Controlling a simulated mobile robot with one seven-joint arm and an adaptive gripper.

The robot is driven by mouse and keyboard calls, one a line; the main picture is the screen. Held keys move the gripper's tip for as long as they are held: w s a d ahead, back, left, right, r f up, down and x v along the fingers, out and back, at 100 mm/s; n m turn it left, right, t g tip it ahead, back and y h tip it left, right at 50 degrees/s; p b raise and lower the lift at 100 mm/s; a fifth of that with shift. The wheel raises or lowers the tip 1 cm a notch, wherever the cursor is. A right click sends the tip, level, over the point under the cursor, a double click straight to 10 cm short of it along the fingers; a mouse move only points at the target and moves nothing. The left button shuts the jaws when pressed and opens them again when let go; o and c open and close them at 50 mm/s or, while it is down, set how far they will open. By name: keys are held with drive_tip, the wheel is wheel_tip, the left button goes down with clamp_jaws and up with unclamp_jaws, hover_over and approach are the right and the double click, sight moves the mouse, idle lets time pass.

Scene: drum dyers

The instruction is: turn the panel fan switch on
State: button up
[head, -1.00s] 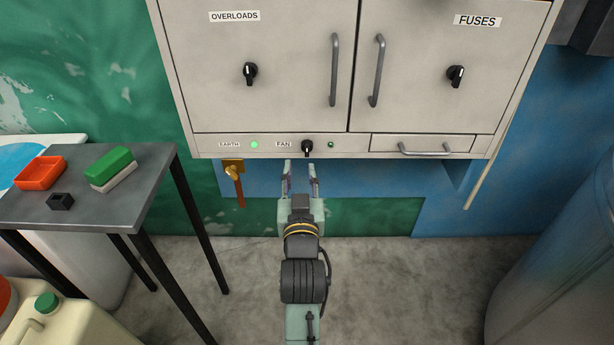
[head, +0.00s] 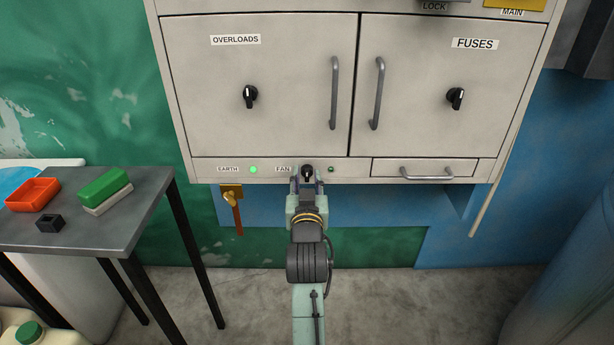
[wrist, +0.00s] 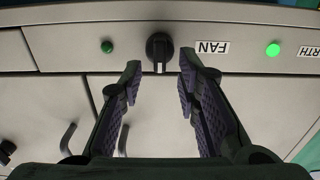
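The fan switch (head: 307,172) is a black rotary knob on the lower strip of the grey panel, just right of the FAN label (head: 283,169). In the wrist view the knob (wrist: 159,47) has a pale pointer mark and sits between and just beyond my fingertips. A small dark green lamp (head: 331,169) is beside the knob; it looks unlit. My gripper (head: 308,180) is open, its two fingers either side of the knob with a gap to each. In the wrist view my gripper (wrist: 160,72) holds nothing.
A lit green EARTH lamp (head: 253,169) is left of the FAN label. A brass-coloured fitting with a handle (head: 232,195) hangs below it. Two cabinet doors with handles (head: 335,92) are above. A drawer handle (head: 427,177) is at right. A table (head: 120,235) stands at left.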

drive_tip(key=shift+w, duration=0.45)
clamp_jaws()
idle(0.3)
